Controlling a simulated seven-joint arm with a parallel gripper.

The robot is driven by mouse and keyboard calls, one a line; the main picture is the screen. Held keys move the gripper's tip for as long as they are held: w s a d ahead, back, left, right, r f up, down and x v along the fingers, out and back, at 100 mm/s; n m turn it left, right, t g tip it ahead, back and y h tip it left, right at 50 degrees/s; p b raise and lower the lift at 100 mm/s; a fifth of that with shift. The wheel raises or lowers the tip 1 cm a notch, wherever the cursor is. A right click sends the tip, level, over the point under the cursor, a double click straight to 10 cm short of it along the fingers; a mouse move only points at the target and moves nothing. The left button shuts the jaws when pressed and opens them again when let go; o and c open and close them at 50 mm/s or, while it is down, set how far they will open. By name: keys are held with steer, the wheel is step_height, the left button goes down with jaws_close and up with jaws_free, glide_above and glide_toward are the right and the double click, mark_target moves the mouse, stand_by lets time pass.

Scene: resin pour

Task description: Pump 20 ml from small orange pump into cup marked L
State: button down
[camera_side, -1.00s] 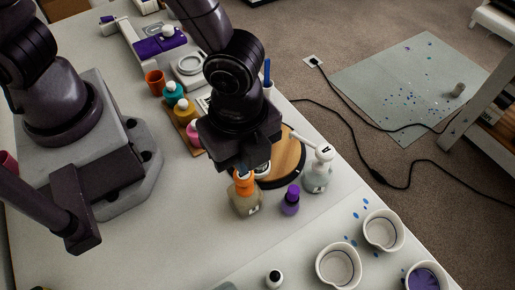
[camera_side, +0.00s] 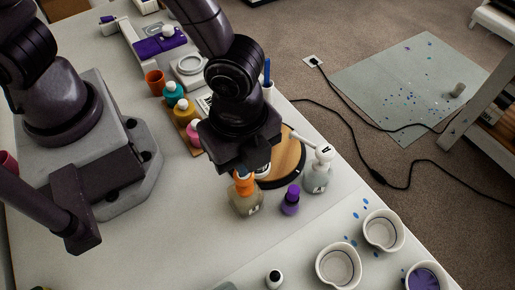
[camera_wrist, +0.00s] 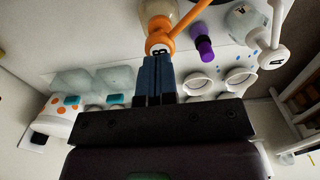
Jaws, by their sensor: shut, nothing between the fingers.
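The small orange pump (camera_side: 244,187) tops a squat beige bottle (camera_side: 246,205) standing upright on the table. In the wrist view the orange pump head (camera_wrist: 159,42) carries a B mark. My gripper (camera_wrist: 157,60) is shut with nothing between its blue fingers. Its tips are at the pump head and appear to touch it from above. In the side view my wrist hides the fingertips and part of the pump. White cups stand at the lower right: an empty front cup (camera_side: 321,269), an empty back cup (camera_side: 367,233) and one with purple contents (camera_side: 425,277). I cannot read an L on any.
A round wooden board (camera_side: 289,158) lies behind. A small dark-topped bottle (camera_side: 275,278) stands in front. Blue drops lie near the cups.

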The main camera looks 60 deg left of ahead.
steer(key=shift+f, duration=0.35)
steer(key=shift+f, duration=1.25)
steer(key=shift+r, duration=1.45)
steer(key=shift+f, duration=0.15)
